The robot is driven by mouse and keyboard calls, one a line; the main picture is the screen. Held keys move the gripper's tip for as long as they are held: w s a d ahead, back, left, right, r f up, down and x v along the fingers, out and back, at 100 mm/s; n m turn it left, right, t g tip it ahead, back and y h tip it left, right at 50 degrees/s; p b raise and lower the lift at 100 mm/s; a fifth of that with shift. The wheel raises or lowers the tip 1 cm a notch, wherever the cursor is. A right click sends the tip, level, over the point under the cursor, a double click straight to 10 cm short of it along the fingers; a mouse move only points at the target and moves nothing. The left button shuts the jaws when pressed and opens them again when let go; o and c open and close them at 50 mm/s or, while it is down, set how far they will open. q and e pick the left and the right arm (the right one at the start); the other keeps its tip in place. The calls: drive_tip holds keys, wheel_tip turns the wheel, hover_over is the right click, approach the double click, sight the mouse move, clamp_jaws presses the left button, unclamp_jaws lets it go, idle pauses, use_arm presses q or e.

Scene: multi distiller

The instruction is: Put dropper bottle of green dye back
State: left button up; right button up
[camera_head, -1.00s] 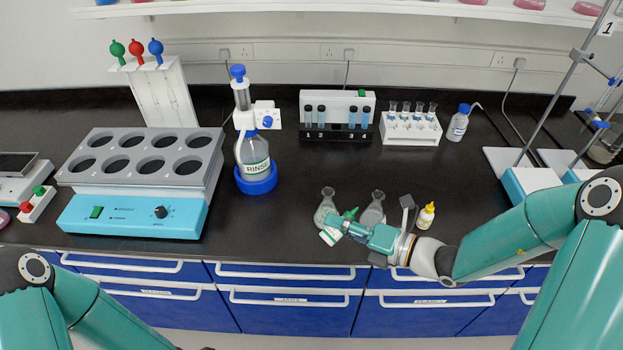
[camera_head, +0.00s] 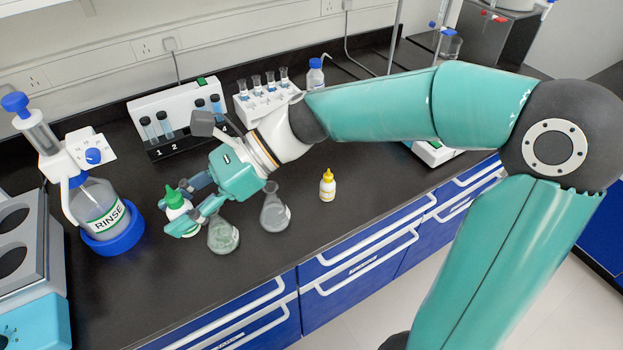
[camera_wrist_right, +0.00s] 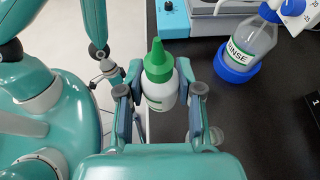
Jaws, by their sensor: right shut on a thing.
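The dropper bottle of green dye (camera_head: 177,206) is white with a green pointed cap. My right gripper (camera_head: 190,208) is shut on it.
A yellow-capped dropper bottle (camera_head: 327,186) stands on the bench right of the flasks. The rinse bottle (camera_head: 104,212) in its blue base is to the left. Tube racks (camera_head: 178,122) stand behind my gripper. Bare black bench (camera_head: 150,275) lies in front, ending at the blue drawers.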

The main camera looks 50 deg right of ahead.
drive_tip(key=r, duration=0.1)
drive_tip(key=w+d+r, duration=0.1)
drive_tip(key=shift+w+r+t, duration=0.1)
drive_tip(key=shift+r+t, duration=0.2)
drive_tip(key=w+d+r+m+t+h+b, duration=0.1)
drive_tip(key=d+m+t+h+b, duration=0.25)
drive_tip(key=d, duration=0.75)
drive_tip(key=w+d+m+t+h+b, duration=0.2)
drive_tip(key=d+m+t, duration=0.15)
drive_tip(key=d, duration=0.85)
drive_tip(key=s+d+f+m+t+h+b, duration=0.1)
drive_tip(key=s+d+f+m+h+b, duration=0.2)
drive_tip(key=d, duration=0.5)
drive_tip(key=s+d+f+m+h+b, duration=0.1)
drive_tip(key=s+d+m+h, duration=0.2)
drive_tip(key=s+d, duration=0.4)
drive_tip(key=shift+w+d+f+b, duration=0.25)
drive_tip(key=shift+f+b, duration=0.5)
drive_tip(key=shift+f, duration=2.5)
drive_tip(key=shift+w+d+f+b, duration=0.2)
drive_tip(key=shift+f+b, duration=0.5)
drive_tip(key=shift+f, duration=2.5)
drive_tip(key=shift+w+d+f+b, duration=0.2)
drive_tip(key=shift+f+b, duration=0.55)
drive_tip(key=shift+f, duration=2.5)
